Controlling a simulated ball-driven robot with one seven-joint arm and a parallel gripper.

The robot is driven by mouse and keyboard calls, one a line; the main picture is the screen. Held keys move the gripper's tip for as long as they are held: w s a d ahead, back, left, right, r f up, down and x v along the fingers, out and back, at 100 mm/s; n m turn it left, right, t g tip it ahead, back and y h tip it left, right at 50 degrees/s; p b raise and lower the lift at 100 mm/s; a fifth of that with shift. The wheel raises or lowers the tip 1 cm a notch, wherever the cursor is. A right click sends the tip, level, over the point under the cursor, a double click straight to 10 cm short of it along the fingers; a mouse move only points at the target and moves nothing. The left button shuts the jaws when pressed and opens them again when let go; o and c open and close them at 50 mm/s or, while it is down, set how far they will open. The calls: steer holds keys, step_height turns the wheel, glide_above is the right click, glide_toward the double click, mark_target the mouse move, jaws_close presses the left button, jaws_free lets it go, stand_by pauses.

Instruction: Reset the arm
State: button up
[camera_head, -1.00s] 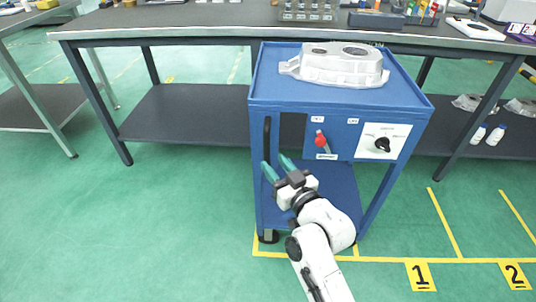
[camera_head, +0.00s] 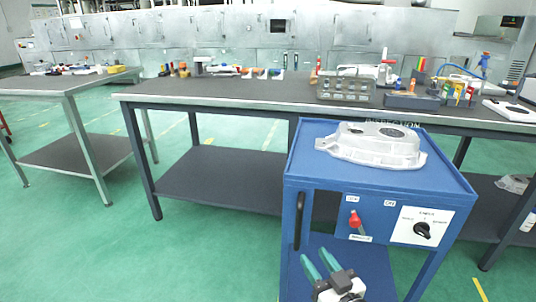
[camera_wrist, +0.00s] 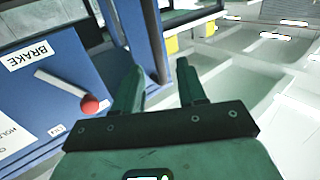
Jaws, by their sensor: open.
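My gripper (camera_head: 322,266) shows at the bottom of the head view, in front of the lower part of the blue cart (camera_head: 465,187). Its two green fingers are apart with nothing between them. In the wrist view the open fingers (camera_wrist: 158,82) point toward the cart's dark upright handle side. The red-knobbed brake lever (camera_head: 355,219) is on the cart's front panel, up and to the right of the gripper. The knob also shows in the wrist view (camera_wrist: 90,104), left of the fingers and apart from them. Most of my arm is below the head view.
An aluminium casting (camera_head: 372,152) sits on the cart top. A rotary switch (camera_head: 422,230) is right of the lever. A long dark workbench (camera_head: 235,92) with racks and tools stands behind the cart. Green floor left of the cart is clear.

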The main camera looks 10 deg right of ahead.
steer(key=s+d+f+g+h, duration=0.1)
steer(key=s+d+f+g, duration=0.1)
steer(key=s+f+g, duration=0.45)
steer(key=s+d+f+m+g+h, duration=0.1)
steer(key=s+d+f+g, duration=0.2)
steer(key=s, duration=0.6)
steer(key=s+d+f+m+g+h, duration=0.1)
steer(key=s+d+f+g+h, duration=0.2)
steer(key=s, duration=0.6)
steer(key=s+d+f+m+g, duration=0.1)
steer(key=s+d+f+g, duration=0.25)
steer(key=s, duration=0.45)
step_height(320, 180, up, 23)
steer(key=s+p, duration=0.1)
steer(key=p, duration=2.2)
steer(key=shift+s+d+m, duration=0.2)
steer(key=shift+m, duration=0.1)
